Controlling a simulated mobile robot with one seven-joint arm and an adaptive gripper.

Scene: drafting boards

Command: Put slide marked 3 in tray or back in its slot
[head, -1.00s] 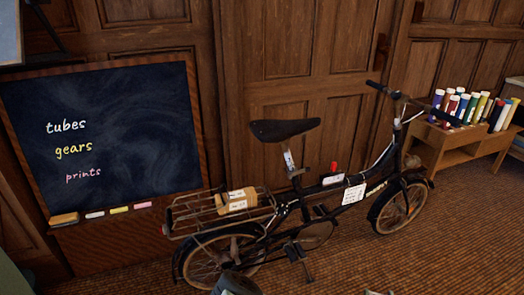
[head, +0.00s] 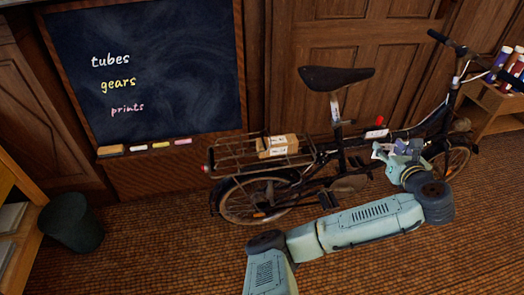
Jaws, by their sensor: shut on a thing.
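My gripper (head: 388,152) is at the end of my pale blue-green arm, beside the middle of the black bicycle (head: 338,140). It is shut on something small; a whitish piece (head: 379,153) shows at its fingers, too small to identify. I can read no 3 on it. No slide, slide slot or slide tray can be made out with certainty.
A chalkboard (head: 150,70) reads tubes, gears, prints. Packages (head: 277,146) lie on the bicycle's rear rack. A dark bin (head: 72,222) and a wooden shelf (head: 22,240) stand left. Coloured tubes (head: 512,65) stand far right. Floor (head: 160,245) is clear at front left.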

